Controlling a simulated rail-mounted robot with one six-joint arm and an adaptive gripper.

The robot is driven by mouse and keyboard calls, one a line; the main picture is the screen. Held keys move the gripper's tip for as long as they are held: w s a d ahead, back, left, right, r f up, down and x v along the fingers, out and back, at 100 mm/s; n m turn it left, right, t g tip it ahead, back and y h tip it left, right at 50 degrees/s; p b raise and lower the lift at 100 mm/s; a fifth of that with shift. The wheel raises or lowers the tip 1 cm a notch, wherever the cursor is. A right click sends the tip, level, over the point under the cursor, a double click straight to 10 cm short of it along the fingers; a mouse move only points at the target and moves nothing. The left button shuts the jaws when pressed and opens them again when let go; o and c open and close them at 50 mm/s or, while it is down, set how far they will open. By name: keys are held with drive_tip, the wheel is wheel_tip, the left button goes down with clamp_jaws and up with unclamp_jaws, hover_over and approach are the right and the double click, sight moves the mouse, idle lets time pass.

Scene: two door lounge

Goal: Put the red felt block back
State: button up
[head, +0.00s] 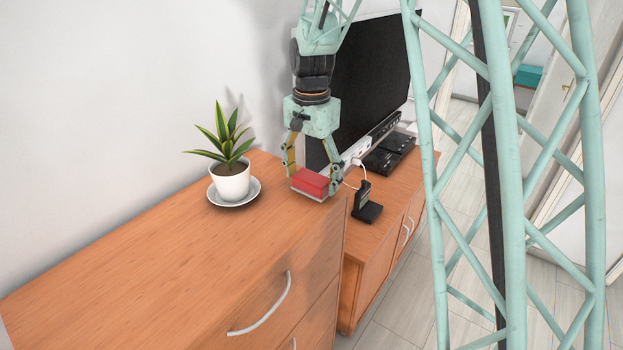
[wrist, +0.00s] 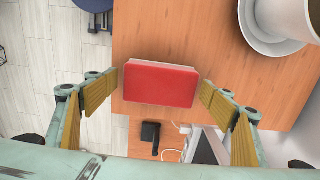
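The red felt block (head: 309,182) is red on top with a paler grey lower side. It is at the far end of the wooden cabinet top, close to its edge, and seems to rest there. My gripper (head: 313,187) points down over it with one finger on either side. In the wrist view the block (wrist: 161,84) lies between the two yellow finger pads (wrist: 160,80). A thin gap shows at the left pad; the right pad is very close to the block or touching it.
A potted plant (head: 231,180) on a white saucer (head: 235,204) stands left of my gripper. A black stand (head: 366,205) with a white cable, a black device (head: 388,155) and a television (head: 370,80) are on the lower cabinet behind. The near cabinet top (head: 170,260) is clear.

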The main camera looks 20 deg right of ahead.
sight(312, 178)
drive_tip(key=shift+r, duration=0.15)
wheel_tip(312, 178, up, 12)
idle(0.9)
idle(0.8)
